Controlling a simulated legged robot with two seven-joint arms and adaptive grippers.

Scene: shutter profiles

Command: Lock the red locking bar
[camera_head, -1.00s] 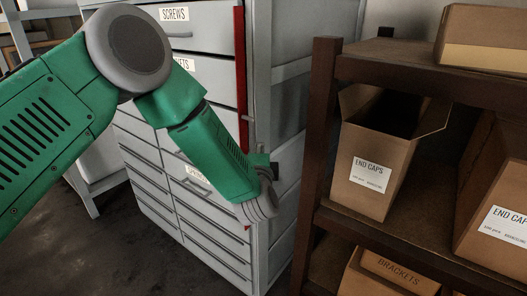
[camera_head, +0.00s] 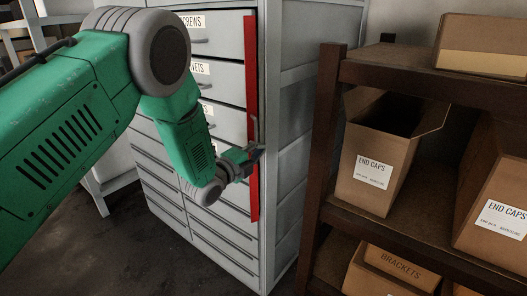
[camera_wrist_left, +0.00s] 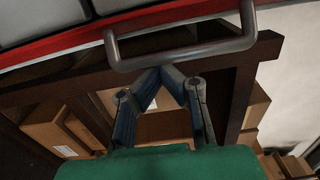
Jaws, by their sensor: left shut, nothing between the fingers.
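The red locking bar (camera_head: 252,80) stands upright along the right front edge of the grey drawer cabinet. A grey U-shaped handle (camera_head: 256,130) sticks out from it. My left gripper (camera_head: 250,160) is beside the bar, around the handle's lower end, shut and empty. In the left wrist view the red bar (camera_wrist_left: 70,42) crosses the top, and the grey handle (camera_wrist_left: 185,52) hangs below it. The shut left fingers (camera_wrist_left: 167,72) meet just under the handle's crosspiece; I cannot tell whether they touch it. My right gripper is not in view.
The cabinet (camera_head: 290,140) has several labelled drawers, all looking closed. A brown shelf (camera_head: 330,130) stands close on the right, holding cardboard boxes (camera_head: 375,165). There is open dark floor (camera_head: 130,250) at the lower left.

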